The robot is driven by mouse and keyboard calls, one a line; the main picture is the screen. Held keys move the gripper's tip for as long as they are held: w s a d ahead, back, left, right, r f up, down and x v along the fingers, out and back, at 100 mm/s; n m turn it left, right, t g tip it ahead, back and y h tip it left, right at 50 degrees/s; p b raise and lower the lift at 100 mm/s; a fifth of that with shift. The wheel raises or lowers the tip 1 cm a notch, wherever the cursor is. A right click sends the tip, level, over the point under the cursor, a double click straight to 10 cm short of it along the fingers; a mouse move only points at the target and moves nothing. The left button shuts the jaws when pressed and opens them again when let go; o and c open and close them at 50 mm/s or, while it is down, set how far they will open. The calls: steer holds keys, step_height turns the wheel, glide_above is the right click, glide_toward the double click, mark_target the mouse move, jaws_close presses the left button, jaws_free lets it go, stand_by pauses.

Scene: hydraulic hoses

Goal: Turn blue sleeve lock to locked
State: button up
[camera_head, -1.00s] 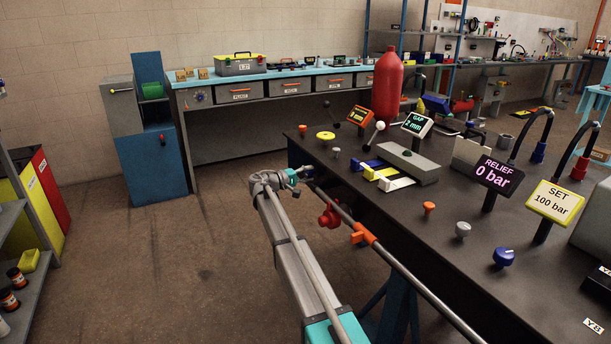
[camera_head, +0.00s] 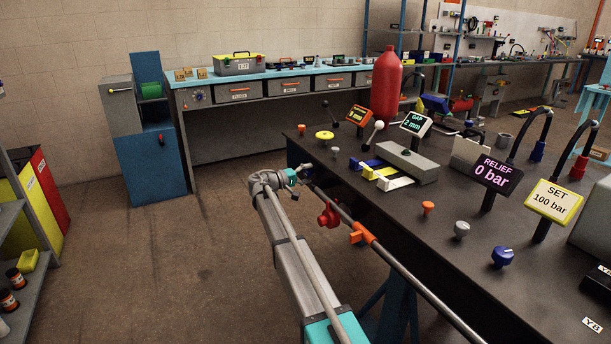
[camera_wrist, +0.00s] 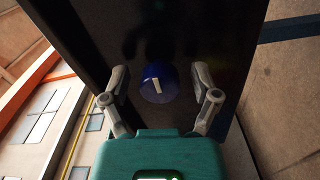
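A round blue knob-like part (camera_wrist: 158,83) with a white mark is in the wrist view, on a dark surface. I take it to be the blue sleeve lock, but no label shows this. My gripper (camera_wrist: 160,92) is open, with one finger on each side of the blue part. A gap shows between each finger and the part in the picture; how far off it is in depth I cannot tell. In the head view my gripper (camera_head: 305,174) is at the left edge of the dark bench (camera_head: 450,222), small and partly hidden by my arm.
A blue knob (camera_head: 503,256) stands on the bench at right, near the RELIEF display (camera_head: 496,173) and SET display (camera_head: 555,201). A grey rod with an orange clamp (camera_head: 362,233) runs along the bench's front, beside a red valve (camera_head: 328,215).

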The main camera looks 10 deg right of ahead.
stand_by(0.3)
steer(key=shift+a, duration=0.15)
steer(key=shift+a, duration=0.55)
steer(key=v, duration=1)
steer(key=shift+s+a, duration=0.25)
steer(key=shift+s, duration=0.1)
